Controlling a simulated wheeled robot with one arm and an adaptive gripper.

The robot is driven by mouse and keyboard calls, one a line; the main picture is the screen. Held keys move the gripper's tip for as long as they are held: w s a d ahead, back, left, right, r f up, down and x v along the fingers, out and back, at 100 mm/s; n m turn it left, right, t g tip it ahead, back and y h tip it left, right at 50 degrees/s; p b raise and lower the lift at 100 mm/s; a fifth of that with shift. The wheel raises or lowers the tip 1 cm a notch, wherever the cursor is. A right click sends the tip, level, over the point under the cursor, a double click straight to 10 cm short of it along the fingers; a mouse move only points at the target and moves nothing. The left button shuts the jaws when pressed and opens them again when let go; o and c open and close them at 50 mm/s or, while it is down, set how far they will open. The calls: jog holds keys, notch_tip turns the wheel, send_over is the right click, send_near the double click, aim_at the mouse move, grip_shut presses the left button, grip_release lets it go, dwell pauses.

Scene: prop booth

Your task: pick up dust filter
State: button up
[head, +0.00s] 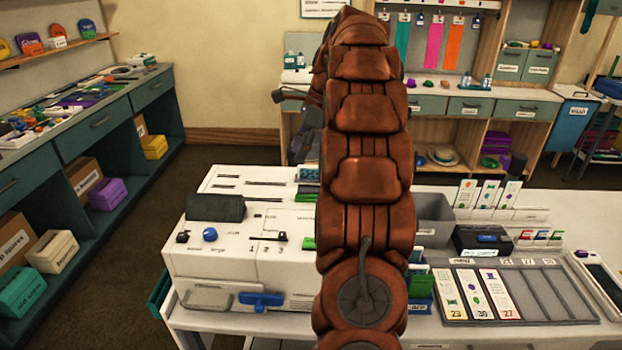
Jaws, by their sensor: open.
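I cannot pick out a dust filter for certain in the head view. A white machine (240,235) stands on the near table, with a dark panel, a blue knob (210,234) and a slider marked 1, 2, 3. On its lower front are a grey handle (207,301) and a blue handle-like part (261,300). My brown segmented arm rises through the middle of the view and hides part of the machine and table. The fingers of my gripper do not show.
Right of my arm, the table (432,332) holds a grey tray (517,312) with printed cards, a black display box (481,240) and a tablet (601,287). A teal shelf counter (95,140) lines the left. Open floor (150,215) lies between it and the table.

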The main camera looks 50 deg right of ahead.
aim_at(311, 166)
jog(key=d, duration=0.2)
jog(key=d+m, duration=0.1)
jog(key=d, duration=0.1)
jog(key=s+d+m, duration=0.1)
jog(key=d, duration=0.1)
jog(key=shift+s+f, duration=0.1)
jog(key=shift+t, duration=0.3)
jog(key=shift+p+x, duration=1.1)
jog(key=shift+x, duration=2.75)
jog(key=shift+s+d+f, duration=0.1)
jog(key=shift+s+d, duration=0.1)
grip_shut()
